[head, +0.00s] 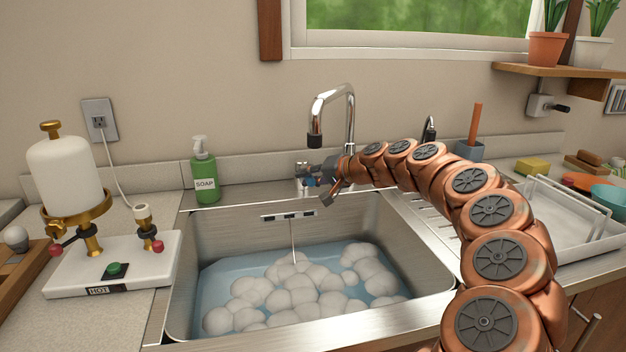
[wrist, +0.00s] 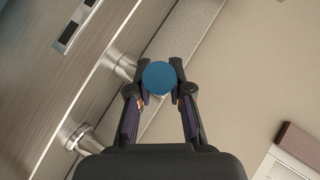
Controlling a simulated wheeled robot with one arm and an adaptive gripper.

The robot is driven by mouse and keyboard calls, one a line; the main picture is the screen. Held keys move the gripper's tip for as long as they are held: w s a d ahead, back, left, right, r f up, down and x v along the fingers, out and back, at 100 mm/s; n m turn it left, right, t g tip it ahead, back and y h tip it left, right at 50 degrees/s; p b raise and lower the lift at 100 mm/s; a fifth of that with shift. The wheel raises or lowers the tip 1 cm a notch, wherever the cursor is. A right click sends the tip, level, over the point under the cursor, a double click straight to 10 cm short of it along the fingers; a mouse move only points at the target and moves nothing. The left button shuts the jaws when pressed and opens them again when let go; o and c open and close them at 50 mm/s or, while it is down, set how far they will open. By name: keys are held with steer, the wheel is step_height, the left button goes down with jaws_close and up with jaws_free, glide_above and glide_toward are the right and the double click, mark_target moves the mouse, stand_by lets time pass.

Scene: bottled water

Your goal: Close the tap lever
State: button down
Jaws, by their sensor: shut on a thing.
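The chrome tap (head: 349,115) has a tall curved spout and stands behind the sink. My gripper (head: 318,181) is at the tap's base, left of the spout, reaching in from the right. In the wrist view, my gripper (wrist: 160,85) is shut on a round blue knob (wrist: 159,76), which looks like the end of the tap lever. The knob sits between both fingertips. Two chrome fittings (wrist: 82,139) show to the left of the fingers. The lever's stem and most of the tap's base are hidden by the gripper and knob, so I cannot tell the lever's angle.
The steel sink (head: 190,265) below holds blue water with white foam (head: 300,292). A green soap bottle (head: 204,172) stands left of the tap. A white and brass hot-water device (head: 75,190) is on the left counter. A drying rack (head: 570,215) is at right.

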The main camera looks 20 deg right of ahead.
steer(key=c, duration=1.1)
jaws_free()
steer(key=shift+o, duration=0.2)
steer(key=v, duration=1.2)
steer(key=shift+f, duration=0.1)
